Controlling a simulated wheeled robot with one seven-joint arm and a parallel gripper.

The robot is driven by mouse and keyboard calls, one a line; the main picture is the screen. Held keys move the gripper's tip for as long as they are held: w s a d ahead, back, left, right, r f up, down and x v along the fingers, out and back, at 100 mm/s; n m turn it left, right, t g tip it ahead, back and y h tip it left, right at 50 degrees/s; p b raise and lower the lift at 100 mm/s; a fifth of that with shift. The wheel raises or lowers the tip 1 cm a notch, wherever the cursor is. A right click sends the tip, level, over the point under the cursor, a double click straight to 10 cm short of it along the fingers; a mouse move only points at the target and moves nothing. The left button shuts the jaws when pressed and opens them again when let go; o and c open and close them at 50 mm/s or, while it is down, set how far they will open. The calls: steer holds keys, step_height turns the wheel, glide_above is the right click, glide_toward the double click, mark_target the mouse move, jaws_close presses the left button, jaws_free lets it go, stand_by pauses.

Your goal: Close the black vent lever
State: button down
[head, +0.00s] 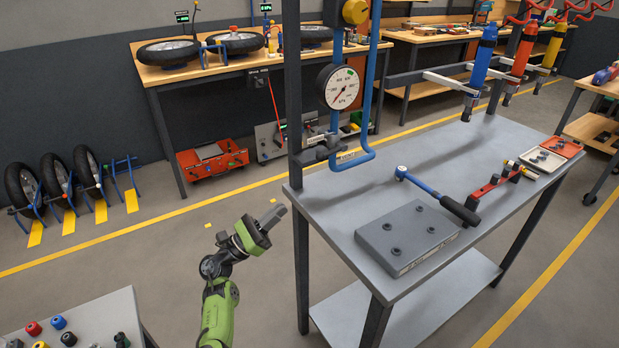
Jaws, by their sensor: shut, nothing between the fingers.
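The black vent lever (322,151) appears as a dark, small shape on the pipework below the round pressure gauge (341,87), beside the dark upright post. Its exact angle is hard to tell at this size. A small label sits just right of it on the blue pipe (361,160). My gripper (275,213) is shut and empty. It is in the air left of the workbench, lower and to the left of the lever, clearly apart from it.
The workbench (338,220) holds a grey block (408,237), a blue-and-black torque wrench (437,195) and a red bracket (494,187). The dark post (294,100) rises at the bench's left corner, close to my gripper. A small table (90,315) with coloured knobs stands lower left. Open floor lies between.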

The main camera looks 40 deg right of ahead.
glide_toward(331, 152)
step_height(331, 152, down, 3)
steer(key=d, duration=0.2)
steer(key=r, duration=0.2)
steer(key=d+r, duration=0.1)
steer(key=r, duration=0.1)
steer(key=r+p, duration=0.1)
steer(key=p, duration=0.1)
steer(key=r+y+p, duration=0.1)
steer(key=p, duration=0.1)
steer(key=shift+a+r, duration=0.15)
steer(key=shift+a, duration=0.15)
